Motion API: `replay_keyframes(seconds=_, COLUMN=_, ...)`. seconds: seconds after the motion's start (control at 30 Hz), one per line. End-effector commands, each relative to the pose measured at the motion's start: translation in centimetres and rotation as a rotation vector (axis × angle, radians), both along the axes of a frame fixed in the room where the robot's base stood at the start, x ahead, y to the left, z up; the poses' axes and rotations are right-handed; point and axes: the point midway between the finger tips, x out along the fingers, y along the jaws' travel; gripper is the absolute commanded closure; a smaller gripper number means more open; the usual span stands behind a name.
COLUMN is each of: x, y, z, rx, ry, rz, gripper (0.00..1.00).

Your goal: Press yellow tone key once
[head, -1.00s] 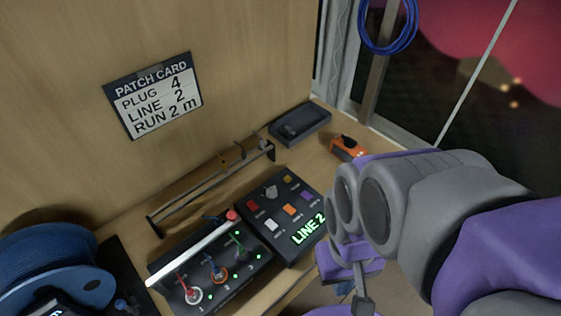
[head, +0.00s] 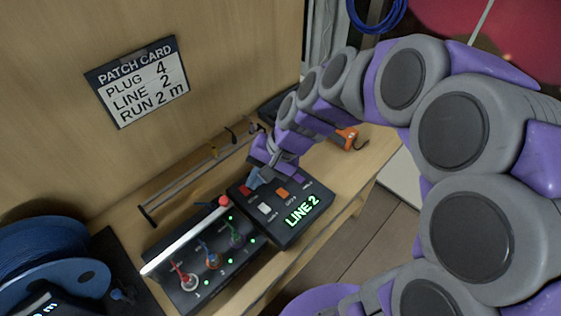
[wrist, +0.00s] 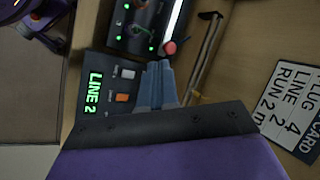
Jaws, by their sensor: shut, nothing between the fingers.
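The dark tone panel (head: 285,229) stands on the bench with a green lit "LINE 2" display. Its red (head: 245,192), white (head: 264,208), orange (head: 282,192) and purple (head: 298,177) keys show. The yellow key is hidden behind my gripper in the head view and does not show in the wrist view. My gripper (head: 252,181) is shut and empty, over the back part of the panel near the red key. In the wrist view its blue-grey fingers (wrist: 158,82) point across the panel beside the white and orange keys. Contact with a key cannot be told.
A patch box (head: 190,262) with plugs and a white bar stands left of the panel. A rail (head: 188,187) runs behind. A blue cable reel (head: 45,250) is at left, an orange tool (head: 347,138) at right. The patch card (head: 138,82) hangs on the wall.

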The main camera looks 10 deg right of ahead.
Motion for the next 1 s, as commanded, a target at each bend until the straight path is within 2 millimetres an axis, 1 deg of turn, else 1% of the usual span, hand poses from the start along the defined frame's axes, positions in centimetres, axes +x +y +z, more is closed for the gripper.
replay_keyframes(seconds=0.03, x=1.8, y=0.4, z=-0.6, rx=0.036, ry=0.009, rz=-0.049, gripper=1.00)
replay_keyframes(seconds=0.13, x=5.2, y=0.7, z=-1.4, rx=0.103, ry=0.022, rz=-0.152, gripper=1.00)
replay_keyframes(seconds=0.23, x=8.9, y=0.2, z=-2.5, rx=0.164, ry=0.033, rz=-0.265, gripper=1.00)
replay_keyframes(seconds=0.3, x=11.2, y=-0.2, z=-3.6, rx=0.206, ry=0.052, rz=-0.349, gripper=1.00)
replay_keyframes(seconds=0.37, x=13.3, y=-0.9, z=-4.5, rx=0.236, ry=0.061, rz=-0.423, gripper=1.00)
replay_keyframes(seconds=0.4, x=14.6, y=-1.5, z=-5.3, rx=0.257, ry=0.071, rz=-0.477, gripper=1.00)
replay_keyframes(seconds=0.47, x=16.6, y=-2.5, z=-6.4, rx=0.285, ry=0.084, rz=-0.553, gripper=1.00)
replay_keyframes(seconds=0.5, x=17.8, y=-3.3, z=-7.4, rx=0.300, ry=0.096, rz=-0.607, gripper=1.00)
replay_keyframes(seconds=0.6, x=20.5, y=-5.3, z=-9.9, rx=0.333, ry=0.121, rz=-0.741, gripper=1.00)
replay_keyframes(seconds=0.7, x=22.7, y=-7.3, z=-12.2, rx=0.354, ry=0.139, rz=-0.862, gripper=1.00)
replay_keyframes(seconds=0.8, x=24.1, y=-9.2, z=-14.4, rx=0.366, ry=0.158, rz=-0.959, gripper=1.00)
replay_keyframes(seconds=0.9, x=24.8, y=-10.4, z=-15.8, rx=0.372, ry=0.168, rz=-1.022, gripper=1.00)
replay_keyframes(seconds=1.0, x=25.3, y=-11.2, z=-16.5, rx=0.375, ry=0.172, rz=-1.059, gripper=1.00)
